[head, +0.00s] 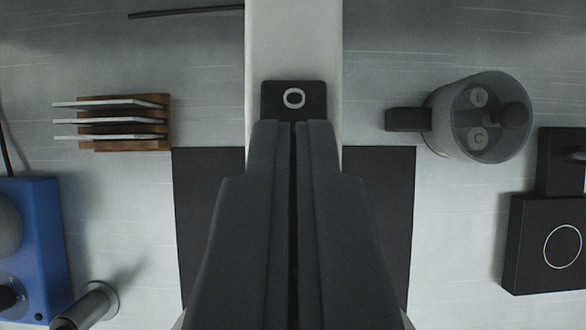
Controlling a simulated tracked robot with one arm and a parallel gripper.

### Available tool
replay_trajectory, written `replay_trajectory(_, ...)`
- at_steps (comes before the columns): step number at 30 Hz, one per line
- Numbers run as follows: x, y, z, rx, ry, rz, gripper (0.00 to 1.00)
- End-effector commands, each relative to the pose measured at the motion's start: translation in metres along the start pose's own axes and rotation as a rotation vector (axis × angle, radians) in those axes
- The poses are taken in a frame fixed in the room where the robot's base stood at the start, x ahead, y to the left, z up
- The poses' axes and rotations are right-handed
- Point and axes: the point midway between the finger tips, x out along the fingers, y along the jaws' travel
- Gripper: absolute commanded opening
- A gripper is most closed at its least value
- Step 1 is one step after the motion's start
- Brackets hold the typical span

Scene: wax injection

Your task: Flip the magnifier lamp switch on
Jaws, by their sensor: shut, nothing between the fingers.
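My gripper (293,124) is shut and empty in the middle of the head view, its two dark grey fingers side by side and pointing up the picture. Just beyond the fingertips is a small black block with a white ring mark (294,98), which looks like the lamp switch. It sits on a pale upright bar (293,40), likely part of the magnifier lamp. The fingertips overlap the block's lower edge in the picture; I cannot tell whether they touch it. The block's lower part is hidden. No lens shows.
A black mat (395,215) lies beneath. At left are a wooden rack (160,143) with metal plates, a blue device (42,235) and a metal cylinder (95,303). At right are a grey pot (435,108) with a black handle and a black box (525,230) with a ring mark.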

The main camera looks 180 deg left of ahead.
Motion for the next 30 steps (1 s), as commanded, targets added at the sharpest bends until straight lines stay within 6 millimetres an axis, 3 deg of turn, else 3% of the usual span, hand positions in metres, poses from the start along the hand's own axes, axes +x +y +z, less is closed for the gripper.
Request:
replay_trajectory(8, 0.006, 0.001, 0.009, 0.002, 0.003, 0.001, 0.00)
replay_trajectory(30, 0.007, 0.000, -0.008, 0.001, 0.000, 0.000, 0.00)
